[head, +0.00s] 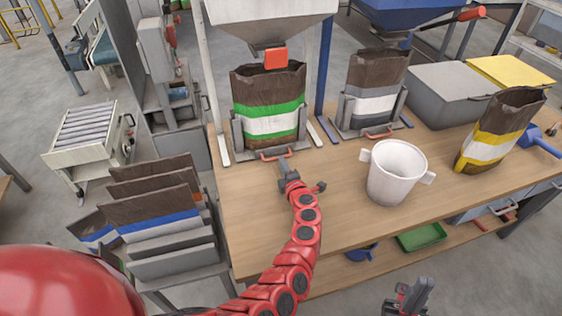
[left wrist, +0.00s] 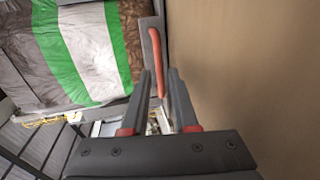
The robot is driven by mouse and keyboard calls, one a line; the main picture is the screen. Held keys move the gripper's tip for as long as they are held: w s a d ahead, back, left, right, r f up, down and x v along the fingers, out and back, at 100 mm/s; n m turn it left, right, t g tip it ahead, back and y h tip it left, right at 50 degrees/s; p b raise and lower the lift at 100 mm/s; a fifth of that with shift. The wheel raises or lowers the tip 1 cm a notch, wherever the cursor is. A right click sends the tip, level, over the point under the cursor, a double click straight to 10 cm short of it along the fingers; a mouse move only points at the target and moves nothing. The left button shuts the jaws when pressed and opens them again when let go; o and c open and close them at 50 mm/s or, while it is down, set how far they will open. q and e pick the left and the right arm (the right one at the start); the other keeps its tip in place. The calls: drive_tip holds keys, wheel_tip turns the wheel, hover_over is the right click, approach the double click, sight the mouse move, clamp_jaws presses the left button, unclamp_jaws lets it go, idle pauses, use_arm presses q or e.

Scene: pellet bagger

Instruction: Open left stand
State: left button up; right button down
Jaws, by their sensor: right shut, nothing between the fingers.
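The left stand (head: 237,141) is a grey metal holder at the back left of the table. It holds an upright brown bag (head: 268,86) with green and white bands, under a hopper. The stand's red handle (head: 275,154) sticks out at the front. My left gripper (head: 284,163) is at this handle. In the left wrist view, its fingers (left wrist: 160,78) are apart, and the near end of the red handle (left wrist: 156,55) shows between the tips, with a gap on its right; contact is unclear. My right gripper (head: 408,290) is shut and empty, low in front of the table.
A second stand (head: 345,112) with a grey-banded bag is to the right. A white two-handled bucket (head: 392,175) stands on the table, and a yellow-banded bag (head: 497,130) is at the right. The table (head: 250,215) is clear at its front left.

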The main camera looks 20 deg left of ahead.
use_arm(q)
drive_tip(key=shift+x, duration=0.9)
drive_tip(key=shift+w+a, duration=0.3)
clamp_jaws()
drive_tip(key=shift+d, duration=0.1)
idle(0.5)
